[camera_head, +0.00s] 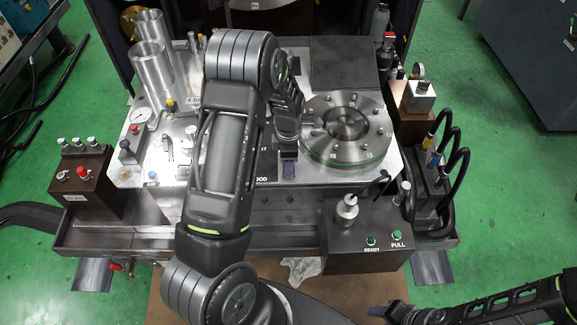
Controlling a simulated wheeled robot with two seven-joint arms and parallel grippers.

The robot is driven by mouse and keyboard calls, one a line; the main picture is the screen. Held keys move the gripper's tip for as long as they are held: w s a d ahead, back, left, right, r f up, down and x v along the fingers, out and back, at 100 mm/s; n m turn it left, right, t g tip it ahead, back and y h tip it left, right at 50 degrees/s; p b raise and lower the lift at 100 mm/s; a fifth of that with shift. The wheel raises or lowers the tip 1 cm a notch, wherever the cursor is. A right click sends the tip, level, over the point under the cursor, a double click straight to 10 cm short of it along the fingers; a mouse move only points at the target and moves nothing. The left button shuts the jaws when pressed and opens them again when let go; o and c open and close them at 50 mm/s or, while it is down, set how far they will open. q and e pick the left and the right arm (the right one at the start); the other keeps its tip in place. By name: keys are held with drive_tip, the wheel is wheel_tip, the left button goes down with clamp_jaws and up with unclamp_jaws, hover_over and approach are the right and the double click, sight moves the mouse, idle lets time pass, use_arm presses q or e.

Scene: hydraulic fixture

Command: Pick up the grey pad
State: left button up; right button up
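I cannot single out the grey pad with certainty; much of the plate's middle is hidden behind my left arm. My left gripper (288,168) points down over the metal fixture plate (325,181), just left of the round flanged disc (347,130). My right gripper (380,311) is low at the bottom right, in front of the fixture and away from the plate. Only part of its fingers shows, and its opening is unclear.
Two metal cylinders (152,68) and a gauge (141,116) stand at the left. A dark flat panel (343,66) lies at the back. A white cloth (302,270) lies in front.

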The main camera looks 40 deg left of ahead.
use_arm(q)
drive_tip(key=c, duration=0.8)
wheel_tip(320, 180, up, 10)
drive_tip(key=shift+r+b, duration=0.1)
drive_tip(key=shift+b, duration=0.4)
